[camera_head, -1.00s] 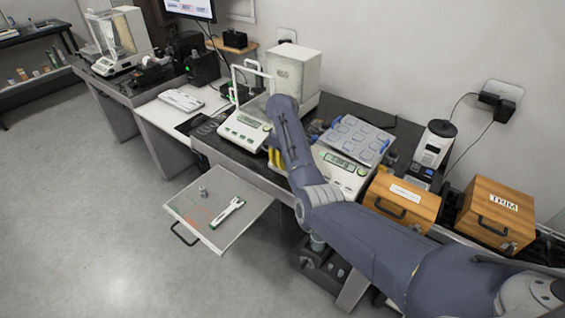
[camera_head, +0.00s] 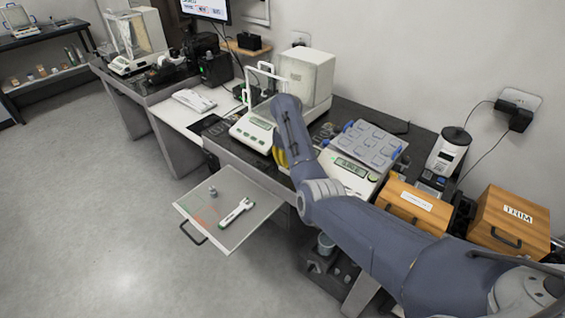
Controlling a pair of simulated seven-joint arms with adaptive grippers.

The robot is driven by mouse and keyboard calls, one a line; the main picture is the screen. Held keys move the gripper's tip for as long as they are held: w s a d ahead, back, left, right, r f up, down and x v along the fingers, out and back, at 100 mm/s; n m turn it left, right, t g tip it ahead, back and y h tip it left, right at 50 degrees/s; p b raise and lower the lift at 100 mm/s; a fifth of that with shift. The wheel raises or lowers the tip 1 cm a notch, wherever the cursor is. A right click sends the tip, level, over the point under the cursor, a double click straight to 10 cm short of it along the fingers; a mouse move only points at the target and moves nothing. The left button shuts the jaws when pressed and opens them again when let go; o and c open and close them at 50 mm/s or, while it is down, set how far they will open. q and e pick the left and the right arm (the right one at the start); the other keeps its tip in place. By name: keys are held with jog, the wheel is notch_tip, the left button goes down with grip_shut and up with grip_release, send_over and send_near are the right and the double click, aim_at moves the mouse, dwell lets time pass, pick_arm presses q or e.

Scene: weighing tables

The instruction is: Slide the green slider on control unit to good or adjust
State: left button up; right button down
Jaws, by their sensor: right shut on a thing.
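My right arm comes in from the lower right, rises to a bent joint and folds down near the table's front edge. Yellow parts of my right gripper (camera_head: 280,155) show left of the forearm, in front of the gap between the two balances. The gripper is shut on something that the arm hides. I cannot make out the control unit or its green slider for certain. A white bar with green ends (camera_head: 236,212) lies on the pull-out board (camera_head: 245,190), which has faint green and red markings. My left gripper is not in view.
A small metal weight (camera_head: 212,193) stands on the board. Behind the arm are a balance with a glass shield (camera_head: 254,130) and a second balance (camera_head: 352,168) with a blue-cornered tray (camera_head: 368,143). Wooden boxes (camera_head: 408,205) (camera_head: 512,222) stand at the right. The floor at left is clear.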

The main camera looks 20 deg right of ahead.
jog(key=c, duration=1.3)
grip_release()
jog(key=shift+r, duration=5.95)
